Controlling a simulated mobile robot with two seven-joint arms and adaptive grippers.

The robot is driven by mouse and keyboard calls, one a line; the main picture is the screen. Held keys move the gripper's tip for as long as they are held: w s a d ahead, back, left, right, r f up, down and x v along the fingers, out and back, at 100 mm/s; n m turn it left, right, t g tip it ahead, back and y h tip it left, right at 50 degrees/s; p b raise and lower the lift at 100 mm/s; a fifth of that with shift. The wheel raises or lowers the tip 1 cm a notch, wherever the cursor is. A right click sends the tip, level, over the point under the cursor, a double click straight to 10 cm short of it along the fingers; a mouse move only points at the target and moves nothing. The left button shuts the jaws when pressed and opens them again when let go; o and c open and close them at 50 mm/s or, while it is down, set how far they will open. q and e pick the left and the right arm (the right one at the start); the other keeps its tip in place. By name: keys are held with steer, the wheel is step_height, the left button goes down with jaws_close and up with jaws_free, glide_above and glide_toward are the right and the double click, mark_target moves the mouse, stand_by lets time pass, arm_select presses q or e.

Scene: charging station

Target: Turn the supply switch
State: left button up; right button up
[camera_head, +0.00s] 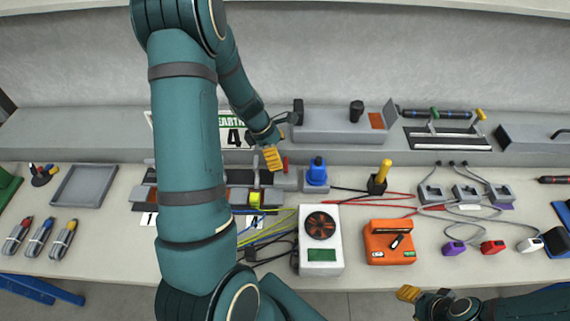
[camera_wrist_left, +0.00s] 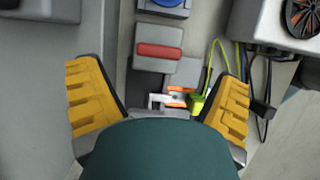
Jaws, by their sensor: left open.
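A grey switch box with a red lever (camera_head: 285,164) stands on the bench, left of a box with a blue knob (camera_head: 317,172). I cannot tell from labels which is the supply switch. My left gripper (camera_head: 272,158) is just left of the red lever, partly hiding its box. In the left wrist view the red lever (camera_wrist_left: 159,51) lies ahead, between the directions of the two spread yellow fingers (camera_wrist_left: 160,82). The left gripper is open, with nothing seen between the fingers. My right gripper (camera_head: 408,293) is low at the front edge; only one yellow fingertip shows clearly.
A white box with a fan (camera_head: 321,250) and an orange unit (camera_head: 390,243) stand at the front. A yellow-green connector (camera_head: 255,200) with cables lies nearby. A yellow-handled lever (camera_head: 382,175) is to the right. A grey tray (camera_head: 83,186) is at the left.

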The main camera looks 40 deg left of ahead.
mark_target(285, 163)
arm_select(q)
steer(key=x, duration=0.4)
steer(key=shift+w+f+b, duration=0.1)
steer(key=shift+f+b, duration=0.3)
steer(key=shift+d, duration=0.1)
steer(key=c, duration=1.2)
